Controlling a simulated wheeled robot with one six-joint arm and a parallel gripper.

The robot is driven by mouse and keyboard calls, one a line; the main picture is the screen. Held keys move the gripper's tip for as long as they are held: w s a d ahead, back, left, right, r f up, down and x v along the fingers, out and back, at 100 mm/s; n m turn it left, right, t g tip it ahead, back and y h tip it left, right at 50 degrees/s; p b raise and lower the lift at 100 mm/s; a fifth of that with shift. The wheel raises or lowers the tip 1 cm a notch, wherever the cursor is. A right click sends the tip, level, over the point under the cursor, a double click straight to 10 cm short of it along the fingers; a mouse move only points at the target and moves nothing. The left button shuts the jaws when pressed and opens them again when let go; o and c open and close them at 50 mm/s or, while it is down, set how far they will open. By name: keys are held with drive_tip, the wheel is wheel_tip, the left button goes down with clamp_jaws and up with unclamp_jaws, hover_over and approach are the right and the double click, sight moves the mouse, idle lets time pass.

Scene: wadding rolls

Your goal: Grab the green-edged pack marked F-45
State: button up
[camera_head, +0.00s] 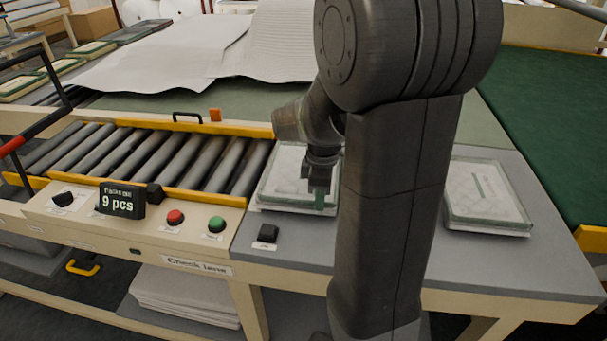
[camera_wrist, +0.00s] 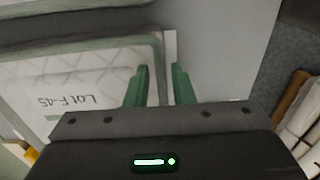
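The green-edged pack marked F-45 (camera_wrist: 75,75) shows in the wrist view, with "Lot F-45" upside down on its quilted top. In the head view the pack under my arm (camera_head: 285,185) lies on the grey tabletop, partly hidden by my wrist. My gripper (camera_wrist: 161,70) has two green fingers with a gap between them. They stand at the pack's right edge in the wrist view, one on the pack's side and one over the grey surface beyond. I cannot tell their exact height. In the head view my gripper (camera_head: 320,198) points down at the pack's right side.
Another green-edged pack (camera_head: 487,195) lies farther right on the grey tabletop (camera_head: 545,255). A roller conveyor (camera_head: 160,155) with yellow rails is at left. A black block (camera_head: 267,234) and red and green buttons are near the front edge. White wadding sheets (camera_head: 170,50) lie behind.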

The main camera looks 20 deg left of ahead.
drive_tip(key=shift+f, duration=0.2)
clamp_jaws()
